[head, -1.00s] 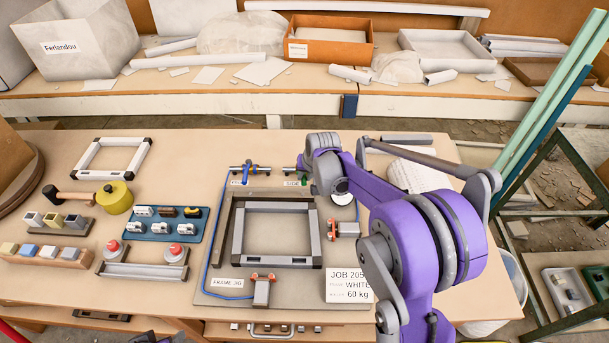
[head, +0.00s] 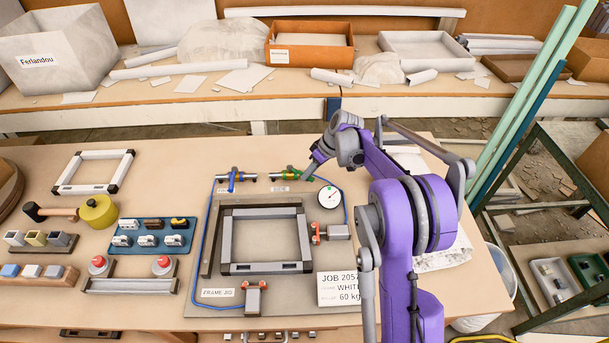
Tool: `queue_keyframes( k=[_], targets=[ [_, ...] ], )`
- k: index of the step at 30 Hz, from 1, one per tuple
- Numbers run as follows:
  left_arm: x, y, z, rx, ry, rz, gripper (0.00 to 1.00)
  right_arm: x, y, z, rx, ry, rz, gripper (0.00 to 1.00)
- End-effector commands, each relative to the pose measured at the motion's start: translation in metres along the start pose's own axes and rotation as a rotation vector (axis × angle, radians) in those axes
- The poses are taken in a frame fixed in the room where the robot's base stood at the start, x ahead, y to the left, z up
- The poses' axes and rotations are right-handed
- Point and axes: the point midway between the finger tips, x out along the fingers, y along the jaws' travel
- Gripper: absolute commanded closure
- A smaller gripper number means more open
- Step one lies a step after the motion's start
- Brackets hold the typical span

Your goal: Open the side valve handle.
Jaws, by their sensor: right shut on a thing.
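The side valve (head: 279,176) sits at the back right of the jig board, above a small label reading SIDE. Its green handle (head: 296,169) points along the pipe, toward the right and slightly back. My right gripper (head: 311,172) reaches in from the right and is shut on the green handle's end; the fingertips are small and partly hidden by the wrist. A second valve with a blue handle (head: 232,180) stands to the left, its handle across its pipe. My left gripper is not in view.
A round gauge (head: 329,196) stands just right of the side valve. The grey frame (head: 265,213) lies in the jig below, with red-tipped clamps (head: 331,232) around it. A blue hose (head: 206,240) runs along the board's left side. The job card (head: 338,289) is at the front right.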

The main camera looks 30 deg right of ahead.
Motion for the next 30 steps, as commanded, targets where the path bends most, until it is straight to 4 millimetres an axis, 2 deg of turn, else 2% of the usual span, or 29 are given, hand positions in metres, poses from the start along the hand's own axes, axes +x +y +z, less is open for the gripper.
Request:
queue_keyframes(
  k=[6,18,30],
  targets=[
    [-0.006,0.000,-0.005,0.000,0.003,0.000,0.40,-0.003,0.017,-0.005,-0.184,-0.040,-0.076,1.00],
    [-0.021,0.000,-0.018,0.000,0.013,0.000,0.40,-0.004,0.039,-0.017,-0.488,-0.105,-0.201,1.00],
    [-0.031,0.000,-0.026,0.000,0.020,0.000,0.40,-0.001,0.048,-0.024,-0.637,-0.138,-0.263,1.00]
  ],
)
